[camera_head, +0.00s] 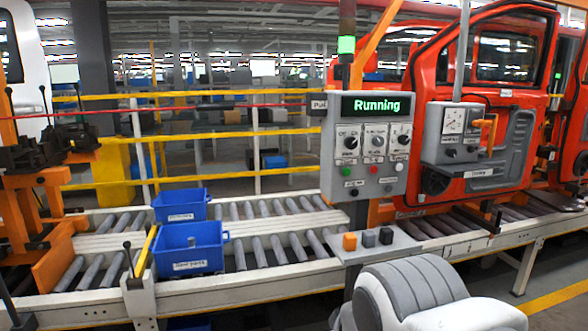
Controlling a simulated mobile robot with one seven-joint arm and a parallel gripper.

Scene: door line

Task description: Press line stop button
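A grey control panel (367,150) stands upright right of centre, with a display (376,105) reading "Running" in green. Below the display are several dark knobs, a green button (346,171), a red button (374,169) and a white button (399,166). The labels are too small to read, so I cannot tell which one is the line stop. A green lamp (346,45) is lit above the panel. My gripper is out of view; a white and grey part of my arm shows at the bottom, in front of and below the panel.
Blue bins (190,248) stand on the roller conveyor (275,250) at left. A red door (500,110) and a grey gauge box (452,132) are at right. Yellow rails run behind.

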